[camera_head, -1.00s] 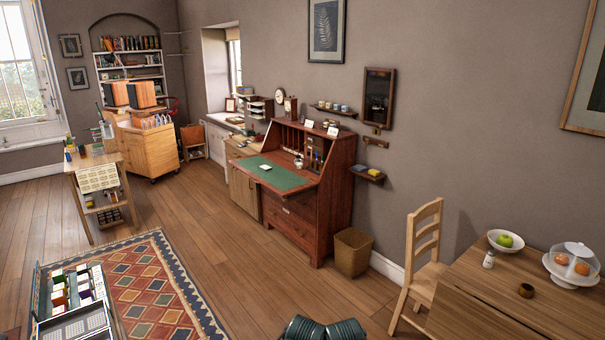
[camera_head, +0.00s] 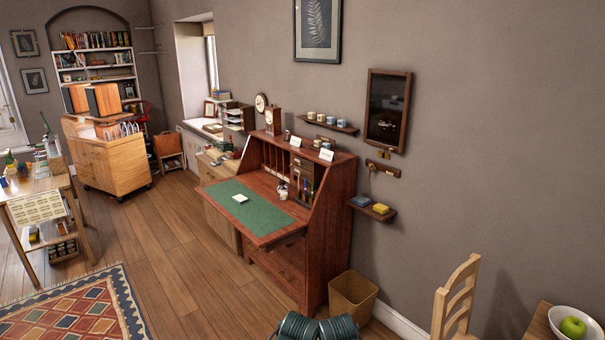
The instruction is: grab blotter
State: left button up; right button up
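A dark red wooden writing desk (camera_head: 318,254) stands against the wall with its front flap folded down. A green panel (camera_head: 245,205) covers the flap. A small white item (camera_head: 240,198) lies flat on the green; it is too small to tell what it is. A small pale pot (camera_head: 283,193) stands at the flap's back edge. I cannot tell which of these things is the blotter. Neither of my grippers is in view; only dark ribbed parts of my own body show at the bottom edge.
A wicker wastebasket (camera_head: 352,296) stands right of the desk. A chair (camera_head: 456,300) and a table with a fruit bowl (camera_head: 575,326) are at the lower right. A work table (camera_head: 38,185) and patterned rug (camera_head: 80,308) are at left. Wooden floor (camera_head: 185,265) before the desk is clear.

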aim_at(240, 199)
jog(key=i, duration=2.2)
jog(key=i+j+z, duration=0.2)
jog(key=i+j, duration=0.35)
jog(key=j, duration=0.1)
